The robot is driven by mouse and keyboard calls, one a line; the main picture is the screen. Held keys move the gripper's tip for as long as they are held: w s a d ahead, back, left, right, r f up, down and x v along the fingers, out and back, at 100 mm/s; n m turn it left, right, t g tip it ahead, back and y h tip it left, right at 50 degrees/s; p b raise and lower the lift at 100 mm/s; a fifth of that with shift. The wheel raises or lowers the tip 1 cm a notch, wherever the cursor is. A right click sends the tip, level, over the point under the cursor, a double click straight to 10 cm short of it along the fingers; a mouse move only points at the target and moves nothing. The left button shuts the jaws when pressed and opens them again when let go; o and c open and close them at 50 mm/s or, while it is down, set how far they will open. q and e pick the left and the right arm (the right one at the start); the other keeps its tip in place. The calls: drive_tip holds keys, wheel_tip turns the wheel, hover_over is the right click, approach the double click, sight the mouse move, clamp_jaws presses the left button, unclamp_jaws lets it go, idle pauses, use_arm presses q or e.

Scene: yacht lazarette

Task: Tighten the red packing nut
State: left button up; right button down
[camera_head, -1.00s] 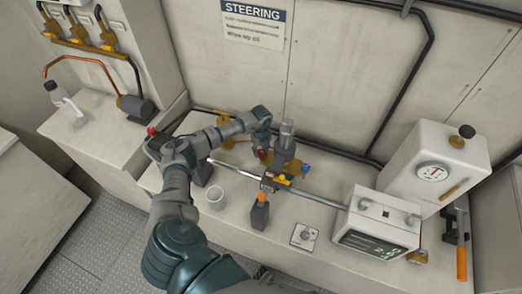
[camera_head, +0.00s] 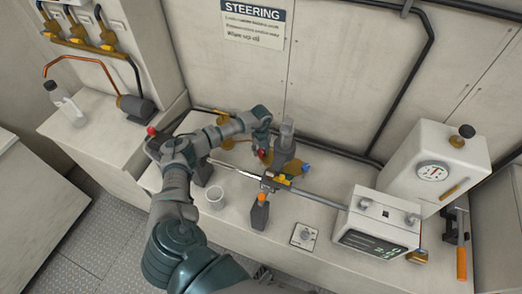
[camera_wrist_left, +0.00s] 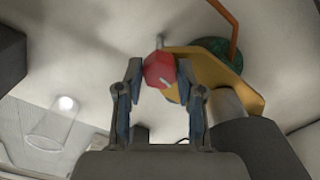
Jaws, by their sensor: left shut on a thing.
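The red packing nut (camera_wrist_left: 160,70) shows between the fingertips of my left gripper (camera_wrist_left: 160,80) in the left wrist view. The gripper is shut on it. The nut sits against a yellow brass fitting (camera_wrist_left: 215,75). In the head view my left gripper (camera_head: 265,152) reaches down over the bench behind the steel rod, and the nut is only a small red patch there, mostly covered by the gripper. My right gripper cannot be made out in either view.
A steel rod (camera_head: 325,200) runs across the bench to a white box with a screen (camera_head: 372,240). A white cup (camera_head: 215,198) and a dark bottle with an orange cap (camera_head: 260,213) stand in front. A gauge box (camera_head: 432,170) stands at the right.

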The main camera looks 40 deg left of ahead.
sight(261, 150)
use_arm(q)
drive_tip(key=o, duration=0.9)
drive_tip(key=shift+o, duration=1.2)
drive_tip(key=shift+w+a, duration=0.1)
drive_tip(key=shift+a, duration=0.05)
wheel_tip(261, 150, up, 12)
drive_tip(key=shift+f, duration=0.15)
